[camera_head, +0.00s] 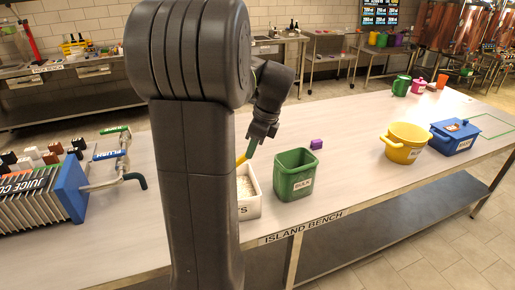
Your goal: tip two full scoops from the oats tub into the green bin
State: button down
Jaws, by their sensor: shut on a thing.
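The green bin (295,181), with a white label, stands upright just right of the tub. Its inside bottom is not visible. My gripper is above and behind the tub, left of the bin.
A yellow pot (403,146) and a blue box (454,139) stand further right. A blue-ended juice rack (72,190) with a tap is at left. Bench (350,176) between bin and pot is clear.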

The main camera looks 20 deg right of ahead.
jog(key=shift+d+f, duration=0.1)
jog(key=shift+f, duration=0.55)
notch_tip(320, 180, down, 8)
jog(key=b, duration=0.3)
jog(key=shift+b, duration=0.4)
jog(key=shift+f, duration=0.1)
dwell(0.7)
